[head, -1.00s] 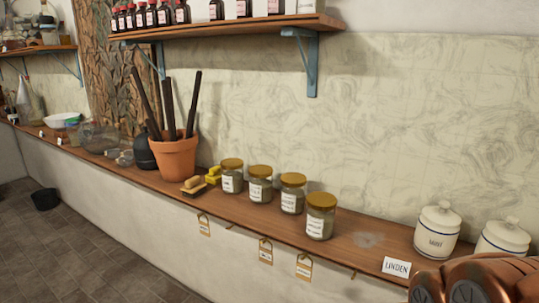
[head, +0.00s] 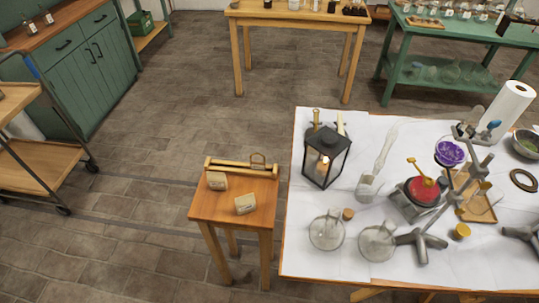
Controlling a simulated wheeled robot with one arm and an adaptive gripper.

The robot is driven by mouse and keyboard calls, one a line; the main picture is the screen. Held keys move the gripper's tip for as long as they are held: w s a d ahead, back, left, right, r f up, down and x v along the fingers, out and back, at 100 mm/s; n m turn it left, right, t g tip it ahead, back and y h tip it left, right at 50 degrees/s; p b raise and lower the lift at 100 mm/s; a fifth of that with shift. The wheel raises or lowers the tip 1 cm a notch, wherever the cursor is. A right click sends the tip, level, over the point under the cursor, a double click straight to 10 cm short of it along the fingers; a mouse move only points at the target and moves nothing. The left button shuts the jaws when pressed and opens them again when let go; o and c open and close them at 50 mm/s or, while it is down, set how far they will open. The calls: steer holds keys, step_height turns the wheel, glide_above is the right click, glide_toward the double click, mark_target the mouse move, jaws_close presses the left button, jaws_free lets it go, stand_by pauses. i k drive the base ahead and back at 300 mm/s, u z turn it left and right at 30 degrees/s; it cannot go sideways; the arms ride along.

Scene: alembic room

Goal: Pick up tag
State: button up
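No tag can be made out for certain in the current head view. A small wooden side table (head: 205,208) holds two small pale blocks, one at the left (head: 217,181) and one at the right (head: 245,204), with markings too small to read. A wooden bar-like piece (head: 240,169) lies along the table's back edge. My gripper is not in view.
A large white-topped table (head: 300,262) at the right bears a black lantern (head: 326,157), glass flasks (head: 377,243), a red vessel (head: 421,190) and a metal stand (head: 470,150). A trolley (head: 40,163) stands at left. Tiled floor (head: 140,150) is open between.

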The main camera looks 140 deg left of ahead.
mark_target(254, 165)
steer(key=u, duration=1.25)
steer(key=k, duration=0.1)
steer(key=u, duration=3.7)
steer(key=k, duration=0.55)
steer(key=u, duration=1.15)
steer(key=i, duration=1.6)
steer(key=z, duration=0.6)
